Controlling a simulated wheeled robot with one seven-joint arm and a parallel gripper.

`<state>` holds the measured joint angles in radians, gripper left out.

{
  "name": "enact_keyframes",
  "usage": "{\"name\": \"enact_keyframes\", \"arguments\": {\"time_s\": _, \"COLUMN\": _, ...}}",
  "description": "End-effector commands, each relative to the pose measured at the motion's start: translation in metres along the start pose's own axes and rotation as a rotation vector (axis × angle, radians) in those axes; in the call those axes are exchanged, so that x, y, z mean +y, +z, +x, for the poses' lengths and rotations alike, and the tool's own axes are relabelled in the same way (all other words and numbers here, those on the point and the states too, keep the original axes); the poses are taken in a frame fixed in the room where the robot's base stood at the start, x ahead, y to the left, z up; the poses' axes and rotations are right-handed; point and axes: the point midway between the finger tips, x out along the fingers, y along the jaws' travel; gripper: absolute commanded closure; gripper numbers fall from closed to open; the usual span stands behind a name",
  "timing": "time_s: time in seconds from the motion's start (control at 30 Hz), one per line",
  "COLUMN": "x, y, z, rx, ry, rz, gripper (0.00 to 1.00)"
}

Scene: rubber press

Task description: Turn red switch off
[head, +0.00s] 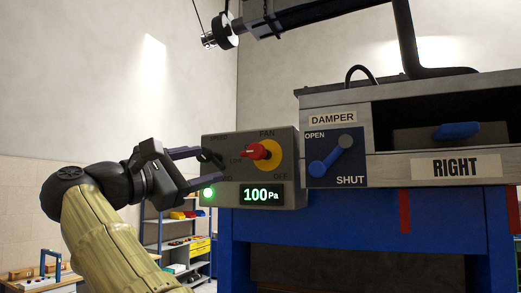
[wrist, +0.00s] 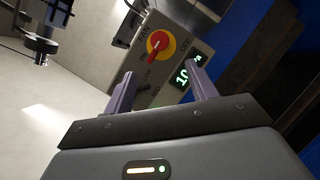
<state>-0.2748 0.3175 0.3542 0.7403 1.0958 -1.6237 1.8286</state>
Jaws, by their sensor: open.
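The red switch (head: 257,151) is a red knob on a yellow disc, on the front of a grey control box (head: 232,198) marked FAN. In the head view its pointer end lies to the left, toward LOW. The switch also shows in the wrist view (wrist: 158,42), beyond the fingers. My gripper (head: 205,172) is open and empty, left of the switch and in front of the box's left part. In the wrist view my gripper (wrist: 160,85) has its two purple fingers spread apart, with the switch ahead of the gap. No contact with the switch shows.
A green display (head: 262,194) reads 100 Pa below the switch. Right of it is a blue damper lever (head: 330,158) on a plate marked OPEN and SHUT. A drawer-like panel (head: 455,168) reads RIGHT. A shelf (head: 178,232) with bins stands behind my arm.

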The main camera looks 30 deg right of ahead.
Motion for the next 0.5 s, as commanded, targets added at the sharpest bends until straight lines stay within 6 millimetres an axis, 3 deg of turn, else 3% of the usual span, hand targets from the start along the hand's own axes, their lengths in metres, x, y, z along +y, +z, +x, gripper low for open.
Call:
{"name": "enact_keyframes", "arguments": {"time_s": 0.27, "x": 0.002, "y": 0.003, "z": 0.024, "rx": -0.005, "ry": -0.001, "rz": -0.003, "gripper": 0.43}}
{"name": "enact_keyframes", "arguments": {"time_s": 0.5, "x": 0.003, "y": 0.004, "z": 0.066, "rx": -0.006, "ry": -0.002, "rz": -0.005, "gripper": 0.43}}
